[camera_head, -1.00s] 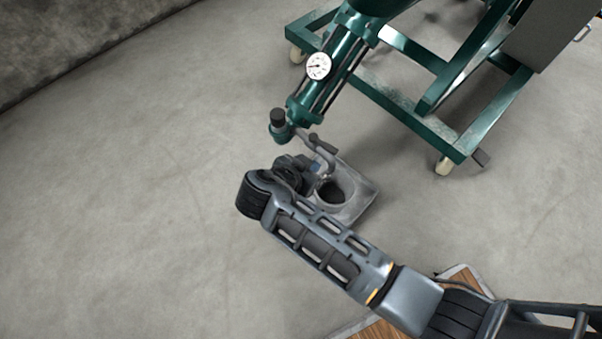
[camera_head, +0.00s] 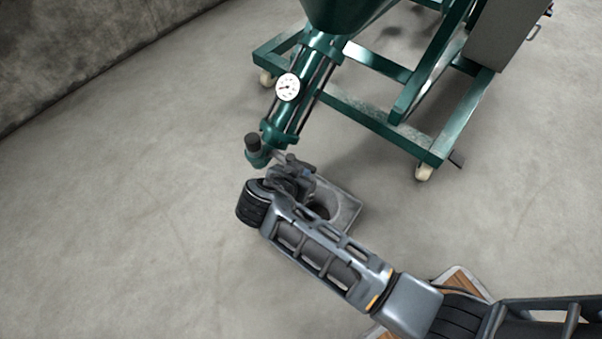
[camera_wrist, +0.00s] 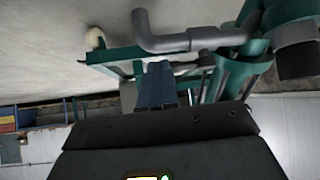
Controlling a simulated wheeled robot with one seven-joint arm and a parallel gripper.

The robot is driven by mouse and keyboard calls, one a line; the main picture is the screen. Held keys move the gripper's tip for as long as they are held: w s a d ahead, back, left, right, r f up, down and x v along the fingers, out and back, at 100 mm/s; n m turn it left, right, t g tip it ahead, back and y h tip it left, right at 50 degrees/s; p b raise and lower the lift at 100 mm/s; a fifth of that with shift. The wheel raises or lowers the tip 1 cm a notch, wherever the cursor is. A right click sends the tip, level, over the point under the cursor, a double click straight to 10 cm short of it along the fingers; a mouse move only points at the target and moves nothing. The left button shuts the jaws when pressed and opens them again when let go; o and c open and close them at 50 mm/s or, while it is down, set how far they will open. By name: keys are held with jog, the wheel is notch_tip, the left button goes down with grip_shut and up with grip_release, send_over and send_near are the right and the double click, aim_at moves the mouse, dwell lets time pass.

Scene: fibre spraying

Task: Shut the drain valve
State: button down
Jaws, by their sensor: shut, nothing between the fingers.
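The drain valve's small dark handle (camera_head: 291,158) shows at the foot of the green pump, just above my gripper in the head view. The valve's grey pipe (camera_wrist: 190,40) with its elbow crosses the top of the wrist view, beyond the fingertips. My gripper (camera_head: 303,175) is shut and empty, close to the valve; its bluish fingers (camera_wrist: 157,82) are together in the wrist view. I cannot tell whether they touch the pipe or handle. My arm hides much of the outlet in the head view.
A grey square basin (camera_head: 348,206) with a round opening stands on the floor under the valve, partly behind my arm. The green wheeled frame (camera_head: 385,127) and grey cabinet (camera_head: 510,35) stand beyond it. The concrete floor (camera_head: 120,200) at left is clear.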

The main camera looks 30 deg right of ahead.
aim_at(314, 171)
jog(key=shift+d+n+p, duration=0.3)
jog(key=shift+n+p, duration=0.1)
jog(key=d+n+t+y+p, duration=0.1)
jog(key=n+t+p, duration=0.1)
jog(key=n, duration=0.1)
jog(key=shift+s+d+r+y+p, duration=0.1)
jog(key=shift+d+r+y+p, duration=0.15)
jog(key=shift+d+y+p, duration=0.15)
jog(key=shift+w+d+n+t+y+p, duration=0.2)
jog(key=shift+d+n+t+y+p, duration=0.45)
jog(key=shift+n+p, duration=0.3)
jog(key=w+d+n+t+y+p, duration=0.1)
jog(key=w+d+n+y+p, duration=0.1)
jog(key=w+d+n+p, duration=0.1)
jog(key=shift+w+d+f, duration=0.25)
jog(key=shift+w+d, duration=0.25)
jog(key=shift+w, duration=0.45)
